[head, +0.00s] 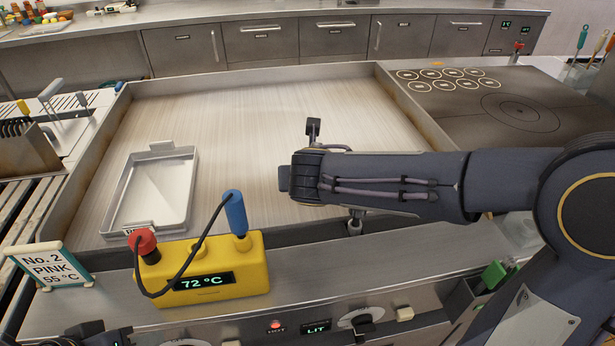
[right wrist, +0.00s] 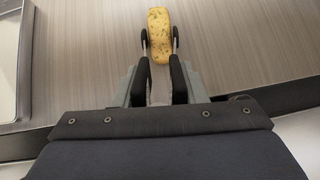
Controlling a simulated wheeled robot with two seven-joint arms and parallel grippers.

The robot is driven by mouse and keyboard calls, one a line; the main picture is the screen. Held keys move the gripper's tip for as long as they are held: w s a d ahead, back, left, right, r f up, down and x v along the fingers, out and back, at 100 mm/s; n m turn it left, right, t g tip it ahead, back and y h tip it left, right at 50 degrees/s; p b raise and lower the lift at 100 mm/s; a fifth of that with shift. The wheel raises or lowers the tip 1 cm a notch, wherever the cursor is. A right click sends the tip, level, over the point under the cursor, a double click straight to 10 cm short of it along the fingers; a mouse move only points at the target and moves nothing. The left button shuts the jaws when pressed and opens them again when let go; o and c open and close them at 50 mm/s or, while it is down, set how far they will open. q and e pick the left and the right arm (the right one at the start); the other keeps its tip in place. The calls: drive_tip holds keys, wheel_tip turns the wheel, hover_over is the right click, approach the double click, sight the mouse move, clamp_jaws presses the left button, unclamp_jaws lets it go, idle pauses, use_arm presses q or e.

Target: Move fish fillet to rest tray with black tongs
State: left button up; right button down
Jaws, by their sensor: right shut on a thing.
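The fish fillet (right wrist: 159,35), golden with green flecks, lies between the two tips of the black tongs (right wrist: 145,42) in the right wrist view. I cannot tell whether it is lifted off the griddle or gripped firmly. My right gripper (right wrist: 158,88) is shut on the tongs. In the head view my right arm hides the fillet and most of the tongs, left of the arm's elbow and over the griddle. The grey rest tray (head: 186,188) sits empty on the griddle's left. Dark parts of my left gripper (head: 92,335) show at the bottom left edge, its jaws unclear.
A yellow thermometer box (head: 200,271) reading 72 °C, with a blue probe (head: 236,212), stands at the front ledge near the tray. A "No. 2 PINK 55 °C" sign (head: 49,266) stands left of it. The griddle plate (head: 240,130) is clear between tray and arm.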

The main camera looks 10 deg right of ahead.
wheel_tip(320, 180, up, 9)
drive_tip(key=p, duration=0.8)
drive_tip(key=shift+p, duration=0.4)
drive_tip(key=shift+r, duration=0.1)
wheel_tip(320, 180, up, 6)
drive_tip(key=p, duration=0.4)
drive_tip(key=shift+a, duration=0.1)
idle(0.4)
